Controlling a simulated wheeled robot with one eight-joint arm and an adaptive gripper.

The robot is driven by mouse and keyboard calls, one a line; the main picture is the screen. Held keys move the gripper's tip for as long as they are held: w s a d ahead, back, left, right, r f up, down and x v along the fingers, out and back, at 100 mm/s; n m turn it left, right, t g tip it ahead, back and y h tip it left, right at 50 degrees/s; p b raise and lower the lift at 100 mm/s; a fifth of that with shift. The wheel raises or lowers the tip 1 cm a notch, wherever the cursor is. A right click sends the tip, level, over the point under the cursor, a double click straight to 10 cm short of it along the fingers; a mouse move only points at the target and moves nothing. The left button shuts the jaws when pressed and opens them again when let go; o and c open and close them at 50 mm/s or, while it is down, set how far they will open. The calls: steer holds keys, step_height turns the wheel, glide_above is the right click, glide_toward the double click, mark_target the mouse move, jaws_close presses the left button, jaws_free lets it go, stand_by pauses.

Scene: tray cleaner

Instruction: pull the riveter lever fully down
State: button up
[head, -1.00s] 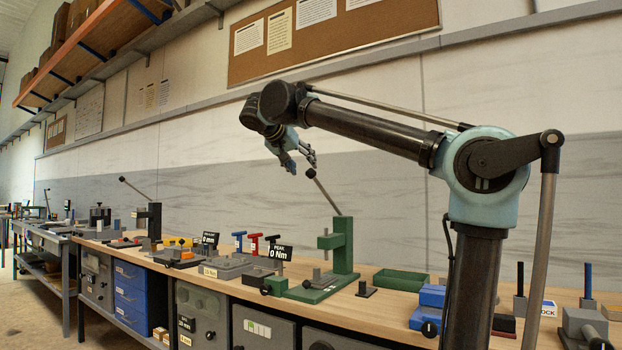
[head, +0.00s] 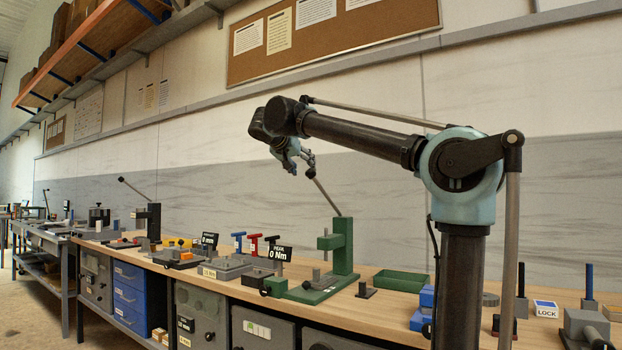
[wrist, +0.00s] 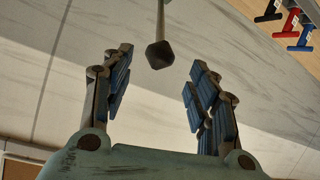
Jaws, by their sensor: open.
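The green riveter (head: 342,244) stands on the bench with its lever (head: 326,194) raised, slanting up and left to a dark knob (head: 311,173). My gripper (head: 302,162) is open beside the knob in the head view. In the wrist view my gripper (wrist: 161,64) has its blue-padded fingers spread wide. The dark knob (wrist: 159,54) shows between the fingertips, with a gap on both sides. The rod (wrist: 160,18) runs up from it. How far in depth the knob lies from the fingers is hard to tell.
A green tray (head: 400,283) sits right of the riveter. A torque display (head: 279,254) and red and blue T-handles (head: 253,244) stand to its left. A black press (head: 153,220) with its own raised lever stands farther left.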

mark_target(308, 171)
steer(key=x, duration=0.7)
steer(key=shift+w+f, duration=0.1)
steer(key=shift+w, duration=0.1)
steer(key=shift+f, duration=0.1)
jaws_close()
